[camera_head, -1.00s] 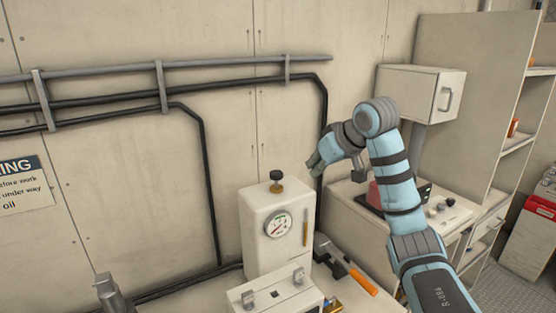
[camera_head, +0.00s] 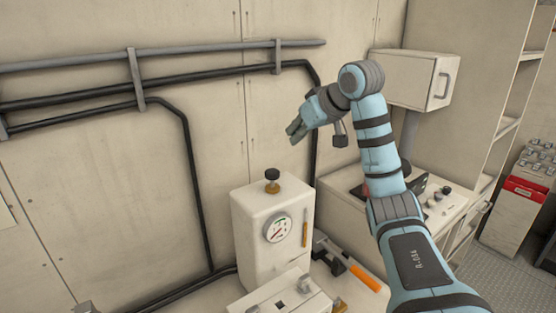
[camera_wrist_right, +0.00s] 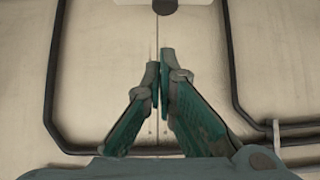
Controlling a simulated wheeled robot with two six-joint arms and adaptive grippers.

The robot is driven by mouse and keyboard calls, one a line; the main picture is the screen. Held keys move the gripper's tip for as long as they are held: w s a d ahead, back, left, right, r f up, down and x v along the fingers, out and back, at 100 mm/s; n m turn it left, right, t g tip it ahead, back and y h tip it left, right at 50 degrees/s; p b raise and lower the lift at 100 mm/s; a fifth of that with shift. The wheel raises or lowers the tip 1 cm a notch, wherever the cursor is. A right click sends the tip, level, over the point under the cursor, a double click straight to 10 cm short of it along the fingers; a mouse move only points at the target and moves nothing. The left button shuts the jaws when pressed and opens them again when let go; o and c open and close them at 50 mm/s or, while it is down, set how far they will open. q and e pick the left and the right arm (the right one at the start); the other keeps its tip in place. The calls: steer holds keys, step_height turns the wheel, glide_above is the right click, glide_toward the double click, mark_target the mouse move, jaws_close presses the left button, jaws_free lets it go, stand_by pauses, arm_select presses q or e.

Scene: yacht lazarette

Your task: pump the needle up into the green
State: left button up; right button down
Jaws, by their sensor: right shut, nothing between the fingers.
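The round white gauge (camera_head: 278,229) is on the front of an upright white housing (camera_head: 262,255). Red and green marks show on its dial, but the needle is too small to read surely. A black knob (camera_head: 272,175) on a brass stem stands on top of the housing. My right gripper (camera_head: 295,133) is in the air above the housing, apart from the knob. In the right wrist view its two fingers (camera_wrist_right: 160,70) are together with nothing between them. My left gripper is not in view.
A tool with an orange handle (camera_head: 364,278) lies right of the housing. A low white block (camera_head: 283,300) is in front. Dark pipes (camera_head: 190,150) run along the wall behind. A wall cabinet (camera_head: 412,80) and a counter with controls (camera_head: 440,205) are at the right.

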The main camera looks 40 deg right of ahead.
steer(key=p, duration=0.2)
glide_above(276, 172)
steer(key=f, duration=0.6)
steer(key=shift+s+f, duration=0.1)
steer(key=shift+s, duration=0.15)
step_height(276, 172, down, 4)
steer(key=shift+r+b, duration=0.15)
steer(key=shift+b, duration=0.25)
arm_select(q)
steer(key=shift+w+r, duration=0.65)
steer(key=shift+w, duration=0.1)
arm_select(e)
steer(key=shift+w+f, duration=0.15)
steer(key=shift+f, duration=0.2)
step_height(276, 172, down, 4)
steer(key=shift+r+b, duration=0.25)
steer(key=shift+b, duration=0.25)
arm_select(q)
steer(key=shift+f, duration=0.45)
